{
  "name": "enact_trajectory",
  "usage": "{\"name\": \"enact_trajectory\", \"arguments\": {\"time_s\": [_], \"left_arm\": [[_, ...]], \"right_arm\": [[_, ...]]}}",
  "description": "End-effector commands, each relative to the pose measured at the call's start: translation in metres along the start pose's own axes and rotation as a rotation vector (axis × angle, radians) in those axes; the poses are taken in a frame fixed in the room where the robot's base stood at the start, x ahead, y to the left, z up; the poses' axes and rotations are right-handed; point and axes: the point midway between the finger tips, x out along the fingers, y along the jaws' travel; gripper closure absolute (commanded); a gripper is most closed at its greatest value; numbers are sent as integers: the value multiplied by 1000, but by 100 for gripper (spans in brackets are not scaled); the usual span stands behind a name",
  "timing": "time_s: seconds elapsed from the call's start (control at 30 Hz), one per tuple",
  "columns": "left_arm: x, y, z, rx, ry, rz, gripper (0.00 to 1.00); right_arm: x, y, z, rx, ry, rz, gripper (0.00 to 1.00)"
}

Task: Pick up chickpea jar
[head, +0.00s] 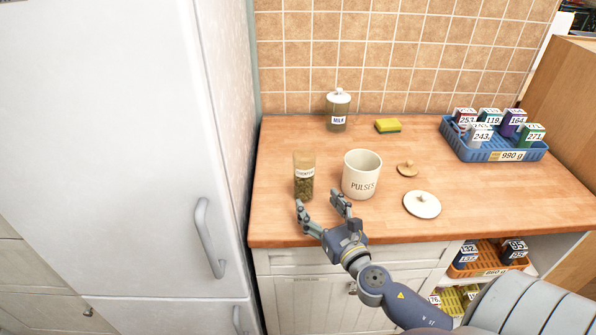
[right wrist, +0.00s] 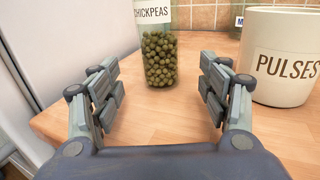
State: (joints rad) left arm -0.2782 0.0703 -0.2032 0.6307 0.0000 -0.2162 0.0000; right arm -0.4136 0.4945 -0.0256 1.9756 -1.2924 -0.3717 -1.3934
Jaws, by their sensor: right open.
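My right gripper (head: 320,205) is open and empty, just in front of the jar. In the right wrist view its fingers (right wrist: 158,88) are spread to either side, with the jar ahead between them and apart from them. My left gripper is not in view.
A white PULSES canister (head: 362,175) stands open close to the jar's right. A white lid (head: 422,204) and a small wooden lid (head: 407,169) lie further right. A fridge (head: 140,150) rises at left.

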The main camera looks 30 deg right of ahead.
Motion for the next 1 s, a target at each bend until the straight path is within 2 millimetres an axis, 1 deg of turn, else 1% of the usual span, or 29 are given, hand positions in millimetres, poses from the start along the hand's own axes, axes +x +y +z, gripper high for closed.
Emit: {"name": "enact_trajectory", "arguments": {"time_s": [0.03,0.2,0.3,0.37,0.47,0.57,0.7,0.77,0.9,1.0], "left_arm": [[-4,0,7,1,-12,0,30],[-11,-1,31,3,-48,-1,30],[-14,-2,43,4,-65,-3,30],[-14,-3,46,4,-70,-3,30],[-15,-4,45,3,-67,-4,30],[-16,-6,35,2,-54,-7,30],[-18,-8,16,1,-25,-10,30],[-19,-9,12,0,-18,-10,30],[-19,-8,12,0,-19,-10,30],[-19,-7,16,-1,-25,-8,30]], "right_arm": [[8,0,4,0,-3,0,30],[32,0,2,1,-2,-1,30],[41,0,2,2,-1,-1,30],[44,0,2,2,-1,-1,30],[50,0,1,2,-1,-1,30],[62,0,2,2,-2,-1,30],[82,0,2,2,-2,-2,30],[90,0,2,1,-1,-1,30],[98,0,1,1,-1,-1,30],[99,0,0,1,0,0,30]]}}
